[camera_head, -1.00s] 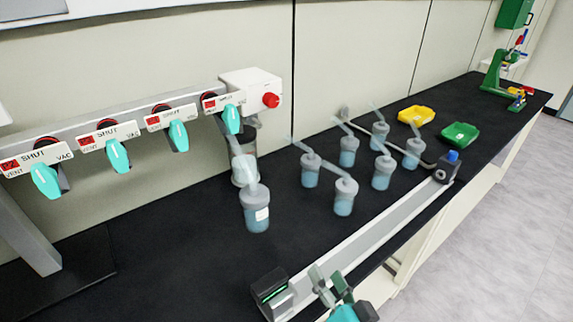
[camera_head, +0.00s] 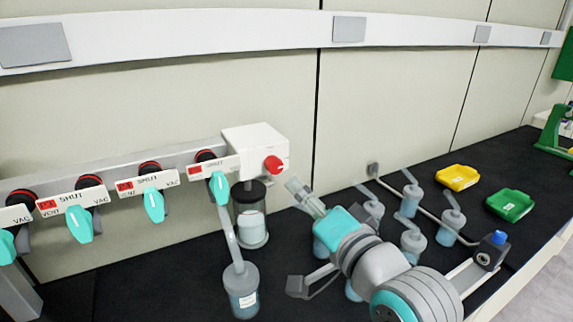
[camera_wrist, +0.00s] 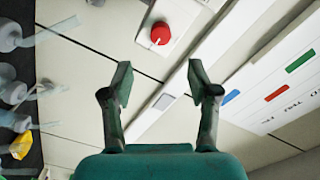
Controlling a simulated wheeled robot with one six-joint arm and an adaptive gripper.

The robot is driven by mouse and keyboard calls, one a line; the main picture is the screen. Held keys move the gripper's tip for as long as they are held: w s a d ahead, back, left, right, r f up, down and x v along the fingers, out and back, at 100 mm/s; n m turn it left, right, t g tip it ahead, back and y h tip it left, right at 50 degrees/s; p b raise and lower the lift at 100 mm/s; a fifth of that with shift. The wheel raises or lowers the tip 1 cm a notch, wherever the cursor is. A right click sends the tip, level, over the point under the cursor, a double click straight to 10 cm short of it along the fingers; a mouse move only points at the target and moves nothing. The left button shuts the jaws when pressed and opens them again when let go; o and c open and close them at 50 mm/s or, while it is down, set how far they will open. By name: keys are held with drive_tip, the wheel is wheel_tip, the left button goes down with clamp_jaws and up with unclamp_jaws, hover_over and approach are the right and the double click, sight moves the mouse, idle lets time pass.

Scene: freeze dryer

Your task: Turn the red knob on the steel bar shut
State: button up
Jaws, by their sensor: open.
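The red knob (camera_head: 273,165) sits on the front of a white box (camera_head: 250,142) at the right end of the steel bar (camera_head: 130,174). In the wrist view the red knob (camera_wrist: 161,33) shows as a round red disc with a small white mark, above and between the fingertips.
Several teal-handled valves (camera_head: 79,222) line the bar to the left. A flask (camera_head: 241,290) hangs below the rightmost valve, beside a clear cylinder (camera_head: 250,225). Several flasks stand behind my arm.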

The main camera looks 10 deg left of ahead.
sight(277, 168)
drive_tip(key=x, duration=1)
drive_tip(key=shift+w+a, duration=0.25)
drive_tip(key=shift+w, duration=0.1)
clamp_jaws()
